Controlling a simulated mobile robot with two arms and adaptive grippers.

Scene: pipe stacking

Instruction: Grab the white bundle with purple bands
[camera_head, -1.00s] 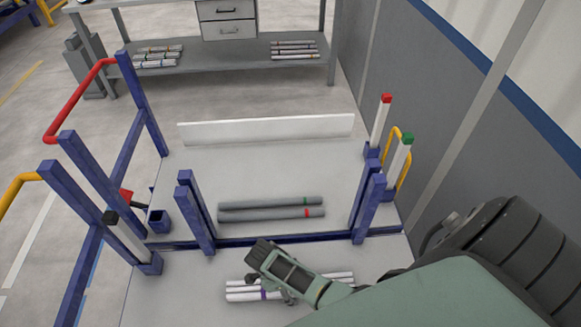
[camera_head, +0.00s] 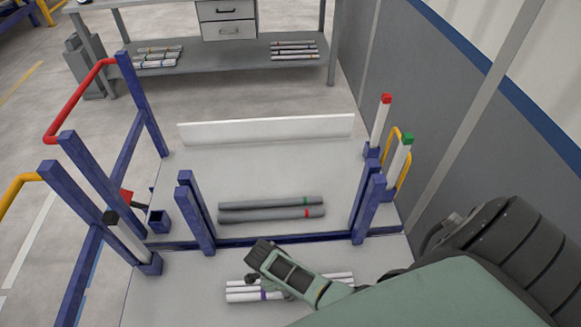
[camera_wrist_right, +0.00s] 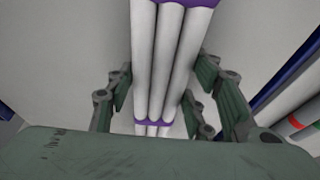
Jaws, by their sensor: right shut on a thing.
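The white bundle with purple bands (camera_head: 243,291) lies on the near part of the grey platform, partly hidden under my right arm in the head view. In the right wrist view the bundle (camera_wrist_right: 167,55) shows as white pipes side by side, with purple bands near the top and lower middle. My right gripper (camera_wrist_right: 160,95) has its fingers on both sides of the bundle and is shut on it. In the head view the right gripper (camera_head: 272,288) is over the bundle, its fingers mostly hidden. My left gripper is not in view.
Grey pipes with green and red bands (camera_head: 265,214) lie just beyond, between blue uprights (camera_head: 196,215) and (camera_head: 366,210). A blue crossbar (camera_head: 280,239) separates them from the bundle. A grey wall (camera_head: 450,110) stands right. A workbench (camera_head: 220,50) with pipe bundles stands behind.

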